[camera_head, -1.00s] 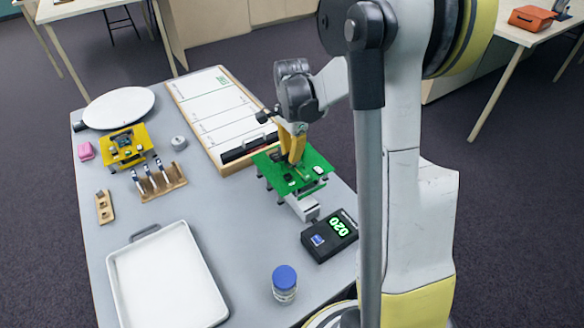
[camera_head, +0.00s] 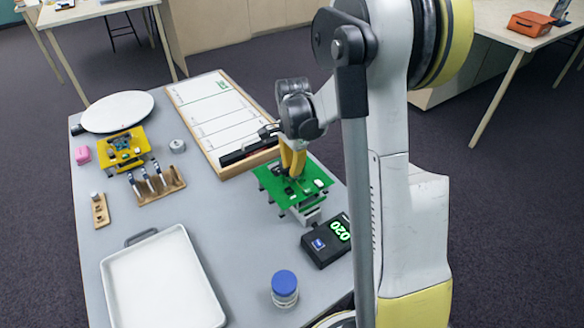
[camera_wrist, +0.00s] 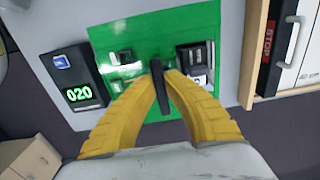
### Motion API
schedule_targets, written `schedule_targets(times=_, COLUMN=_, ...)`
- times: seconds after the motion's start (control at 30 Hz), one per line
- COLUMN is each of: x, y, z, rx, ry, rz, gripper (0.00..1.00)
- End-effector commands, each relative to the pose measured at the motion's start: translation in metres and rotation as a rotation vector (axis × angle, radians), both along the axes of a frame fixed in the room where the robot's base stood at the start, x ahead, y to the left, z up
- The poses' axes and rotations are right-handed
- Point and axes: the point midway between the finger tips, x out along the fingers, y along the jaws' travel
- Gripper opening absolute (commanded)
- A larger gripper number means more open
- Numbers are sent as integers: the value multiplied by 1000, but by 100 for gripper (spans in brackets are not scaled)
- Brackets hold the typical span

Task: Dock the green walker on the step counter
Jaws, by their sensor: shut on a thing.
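The green walker (camera_head: 308,176) is a flat green board with dark parts on top and short dark legs. My gripper (camera_head: 292,172) is shut on a dark upright post in the middle of the board. In the wrist view the yellow fingers (camera_wrist: 160,75) close on this post, with the green board (camera_wrist: 150,35) beyond. The step counter (camera_head: 327,240) is a black box reading 020; it also shows in the wrist view (camera_wrist: 75,80). Its pale block (camera_head: 308,215) lies partly hidden under the walker. I cannot tell whether the walker touches the block.
A framed white planner board (camera_head: 212,115) lies behind the walker. A blue-capped jar (camera_head: 285,290) stands at the front. A white tray (camera_head: 160,285), a yellow walker (camera_head: 122,150), a pen rack (camera_head: 160,188) and a round white board (camera_head: 117,110) are at left. The middle is clear.

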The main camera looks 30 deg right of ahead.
Motion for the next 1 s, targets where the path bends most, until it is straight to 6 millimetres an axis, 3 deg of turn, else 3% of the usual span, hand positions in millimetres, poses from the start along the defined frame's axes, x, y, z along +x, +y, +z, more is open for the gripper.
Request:
schedule_targets(times=0.17, x=0, y=0, z=-3, rx=0, ry=0, rz=0, gripper=0)
schedule_targets(times=0.2, x=0, y=0, z=-3, rx=0, ry=0, rz=0, gripper=16)
schedule_targets(times=0.23, x=0, y=0, z=-3, rx=0, ry=0, rz=0, gripper=25)
schedule_targets(times=0.27, x=0, y=0, z=-3, rx=0, ry=0, rz=0, gripper=27)
schedule_targets(times=0.63, x=0, y=0, z=4, rx=0, ry=0, rz=0, gripper=27)
schedule_targets(times=0.77, x=-1, y=0, z=23, rx=0, ry=0, rz=0, gripper=27)
schedule_targets(times=1.0, x=-2, y=0, z=82, rx=0, ry=0, rz=0, gripper=27)
